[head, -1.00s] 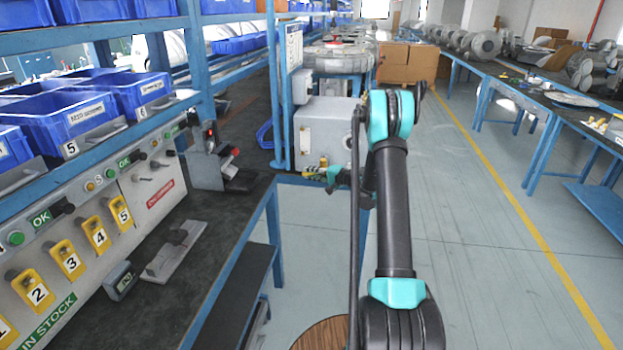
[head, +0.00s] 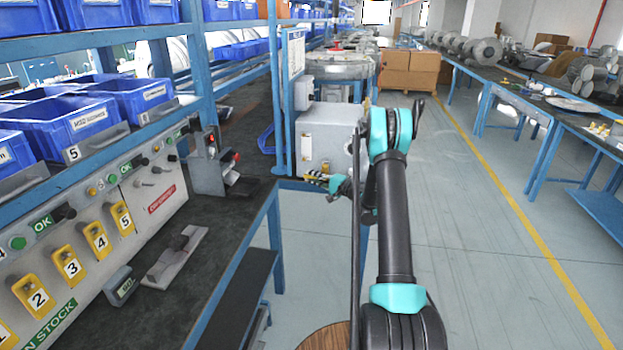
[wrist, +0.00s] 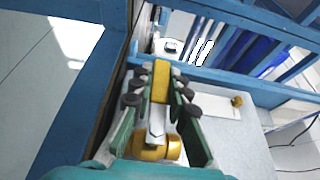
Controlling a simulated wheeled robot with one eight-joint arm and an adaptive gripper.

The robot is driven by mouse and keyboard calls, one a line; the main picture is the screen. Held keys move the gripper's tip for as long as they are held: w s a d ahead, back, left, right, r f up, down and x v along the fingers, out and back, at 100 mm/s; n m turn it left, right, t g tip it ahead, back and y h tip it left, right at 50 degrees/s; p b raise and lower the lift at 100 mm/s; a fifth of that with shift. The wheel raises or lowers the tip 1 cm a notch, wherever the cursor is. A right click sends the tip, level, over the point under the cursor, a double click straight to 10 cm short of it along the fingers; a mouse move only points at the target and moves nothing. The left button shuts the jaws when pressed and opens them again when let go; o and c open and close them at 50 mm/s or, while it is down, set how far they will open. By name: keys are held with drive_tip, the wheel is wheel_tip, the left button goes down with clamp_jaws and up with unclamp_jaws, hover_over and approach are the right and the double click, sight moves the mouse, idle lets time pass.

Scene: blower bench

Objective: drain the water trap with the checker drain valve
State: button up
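A light-grey box (head: 325,140), which looks like the checker, stands beyond the bench's end, with a small brass knob (head: 326,165) low on its face. The knob also shows in the wrist view (wrist: 237,101). My gripper (head: 314,177) is in front of the box's lower part, pointing left. In the wrist view its green fingers with dark joints (wrist: 158,72) flank a yellow piece (wrist: 160,82). I cannot tell whether they touch it or whether it is a valve handle. A brass part (wrist: 155,148) shows nearer the palm. I cannot make out the water trap.
A blue frame post (head: 287,100) stands left of the box, and blue rails (wrist: 75,85) run close beside my gripper. The dark bench (head: 165,300) with numbered yellow holders (head: 72,265) is at the left. Open floor (head: 480,240) lies to the right.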

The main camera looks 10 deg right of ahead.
drive_tip(key=o, duration=0.5)
drive_tip(key=shift+c, duration=0.2)
drive_tip(key=shift+d, duration=0.1)
drive_tip(key=v, duration=1.1)
drive_tip(key=shift+s+d, duration=0.2)
drive_tip(key=shift+s, duration=0.2)
